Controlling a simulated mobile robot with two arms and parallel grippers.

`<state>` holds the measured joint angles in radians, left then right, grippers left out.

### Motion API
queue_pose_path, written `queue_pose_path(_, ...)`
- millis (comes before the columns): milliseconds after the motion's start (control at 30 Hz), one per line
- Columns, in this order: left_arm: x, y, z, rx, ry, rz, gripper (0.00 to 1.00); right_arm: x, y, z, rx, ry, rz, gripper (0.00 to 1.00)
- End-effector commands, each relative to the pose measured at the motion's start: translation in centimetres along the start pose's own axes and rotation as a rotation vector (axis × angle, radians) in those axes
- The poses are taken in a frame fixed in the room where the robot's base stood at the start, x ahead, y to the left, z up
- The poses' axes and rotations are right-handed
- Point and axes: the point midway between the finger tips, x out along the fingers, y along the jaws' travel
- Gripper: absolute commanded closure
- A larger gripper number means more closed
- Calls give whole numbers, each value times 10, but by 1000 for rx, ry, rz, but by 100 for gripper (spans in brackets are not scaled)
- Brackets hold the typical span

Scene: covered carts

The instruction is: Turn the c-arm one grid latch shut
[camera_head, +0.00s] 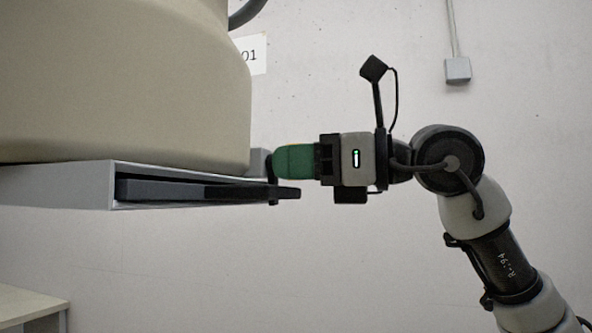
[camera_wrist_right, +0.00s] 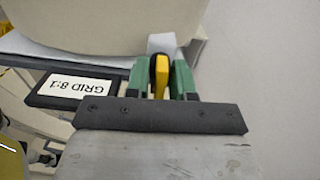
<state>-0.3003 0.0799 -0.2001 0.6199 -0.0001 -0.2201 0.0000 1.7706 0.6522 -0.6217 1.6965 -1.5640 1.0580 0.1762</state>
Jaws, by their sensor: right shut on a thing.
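The c-arm's round beige housing (camera_head: 130,80) fills the upper left of the head view, above a light grey slot frame (camera_head: 55,188). A dark grid (camera_head: 160,190) sits in the frame and its end reaches out at the right. In the wrist view the grid carries a "GRID 8:1" label (camera_wrist_right: 73,88). My right gripper (camera_head: 280,160) has green fingers and is at the frame's right end. In the wrist view the gripper (camera_wrist_right: 160,66) is shut on the yellow latch (camera_wrist_right: 160,80), which lies between the fingers. The latch's pivot is mostly hidden.
A pale wall with a small grey box (camera_head: 457,70) and a partly covered sign (camera_head: 258,54) stands behind. A light tabletop corner (camera_head: 30,305) shows at lower left. Space below the frame looks clear.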

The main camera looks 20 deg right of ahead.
Motion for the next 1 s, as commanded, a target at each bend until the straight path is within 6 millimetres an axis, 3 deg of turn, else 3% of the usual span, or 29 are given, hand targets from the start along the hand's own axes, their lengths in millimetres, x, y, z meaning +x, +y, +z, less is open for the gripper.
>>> queue_pose_path(767, 4, 0, 0, 0, 1, 0, 57, -1, 0, 2, 106, -4, 0, 100)
queue_pose_path(800, 4, 0, 0, 0, 1, 0, 57, -1, 0, 2, 105, -4, 0, 74)
queue_pose_path(933, 4, 0, 0, 0, 1, 0, 57, 0, 0, 1, 105, -4, -1, 54)
queue_pose_path(1000, 4, 0, 0, 0, 1, 0, 57, 0, 0, 1, 105, -3, -1, 51)
